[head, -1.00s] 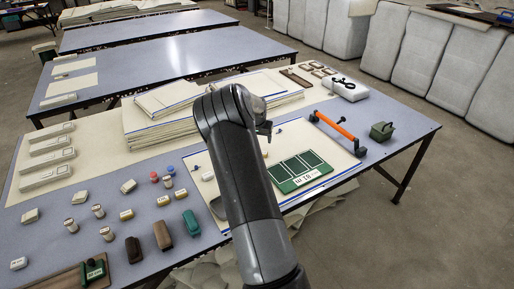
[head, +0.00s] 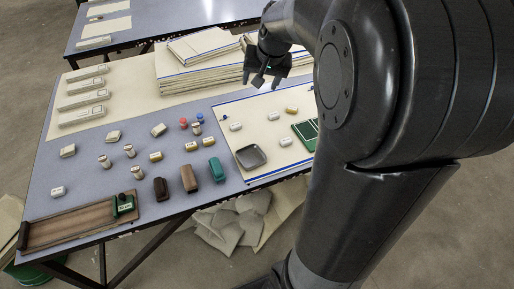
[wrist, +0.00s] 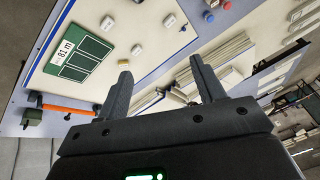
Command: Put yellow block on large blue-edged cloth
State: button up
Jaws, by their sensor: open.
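The large blue-edged cloth (head: 262,122) is a cream sheet lying flat on the right part of the grey-blue table. It also shows in the wrist view (wrist: 125,30). Two small yellow blocks, one (head: 155,156) and another (head: 191,146), sit on the bare table left of the cloth. A third yellowish block (head: 291,110) lies on the cloth near its far side. My gripper (head: 262,76) is open and empty, raised above the table near the folded cloth stack. In the wrist view its two fingers (wrist: 162,76) are spread apart. My arm hides the cloth's right part.
A dark dish (head: 251,157), white blocks and a green board (head: 305,134) are on the cloth. Folded cloths (head: 200,68) are stacked behind. Brown and green cases (head: 189,179) stand near the front edge, and a wooden tray (head: 75,224) lies at front left.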

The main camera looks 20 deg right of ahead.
jog(key=s+a+n, duration=0.1)
jog(key=s+a, duration=0.2)
jog(key=s, duration=0.5)
jog(key=s+a+r+n, duration=0.1)
jog(key=s+a+n, duration=0.1)
jog(key=s+a, duration=0.2)
jog(key=s+a+n, duration=0.2)
jog(key=s+a, duration=0.1)
jog(key=s, duration=0.8)
jog(key=shift+s+a+r+t, duration=0.15)
jog(key=shift+s+a+t, duration=0.2)
jog(key=shift+a+t, duration=0.05)
